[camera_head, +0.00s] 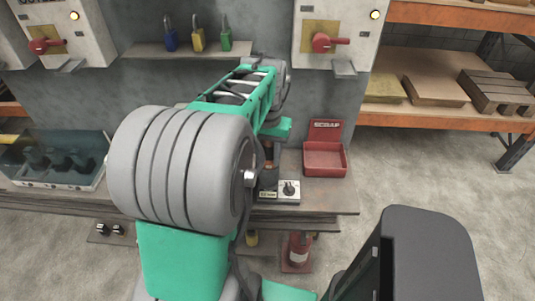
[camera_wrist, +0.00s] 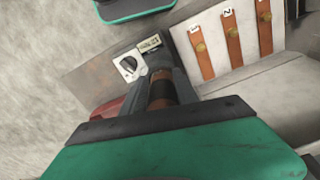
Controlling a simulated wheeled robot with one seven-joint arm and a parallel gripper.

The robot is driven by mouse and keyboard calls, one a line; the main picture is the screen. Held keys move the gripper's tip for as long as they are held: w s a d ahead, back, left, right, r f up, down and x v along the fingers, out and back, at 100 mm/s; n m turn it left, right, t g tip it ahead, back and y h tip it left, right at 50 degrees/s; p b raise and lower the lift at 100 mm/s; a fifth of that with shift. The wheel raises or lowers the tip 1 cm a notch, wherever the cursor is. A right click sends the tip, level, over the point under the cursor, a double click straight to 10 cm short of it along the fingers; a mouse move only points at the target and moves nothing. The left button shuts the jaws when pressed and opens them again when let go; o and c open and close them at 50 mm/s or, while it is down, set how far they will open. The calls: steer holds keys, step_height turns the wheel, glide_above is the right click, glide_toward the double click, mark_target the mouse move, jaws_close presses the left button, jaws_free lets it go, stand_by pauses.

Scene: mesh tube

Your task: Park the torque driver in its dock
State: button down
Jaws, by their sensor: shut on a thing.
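My gripper (camera_wrist: 160,88) is shut on a banded orange-brown and black cylinder, which I take to be the torque driver (camera_wrist: 161,92). It sits between the two dark fingers in the wrist view; its lower end is hidden. In the head view my arm covers most of the gripper, and only a small orange-brown part of the driver (camera_head: 268,152) shows. A small label plate (camera_wrist: 149,43) lies just beyond the fingertips, beside a grey-white box with a black dial (camera_wrist: 128,66). I cannot make out the dock for certain.
The dial box (camera_head: 289,190) stands near the bench's front edge. Behind it is a red SCRAP bin (camera_head: 325,158). A covered tray with dark cups (camera_head: 58,162) is at left. A pale panel with numbered brown straps (camera_wrist: 218,52) shows in the wrist view. Padlocks (camera_head: 198,40) stand on a shelf.

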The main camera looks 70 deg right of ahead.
steer(key=c, duration=0.8)
jaws_free()
steer(key=shift+f, duration=0.1)
steer(key=shift+c, duration=0.2)
steer(key=shift+f, duration=0.1)
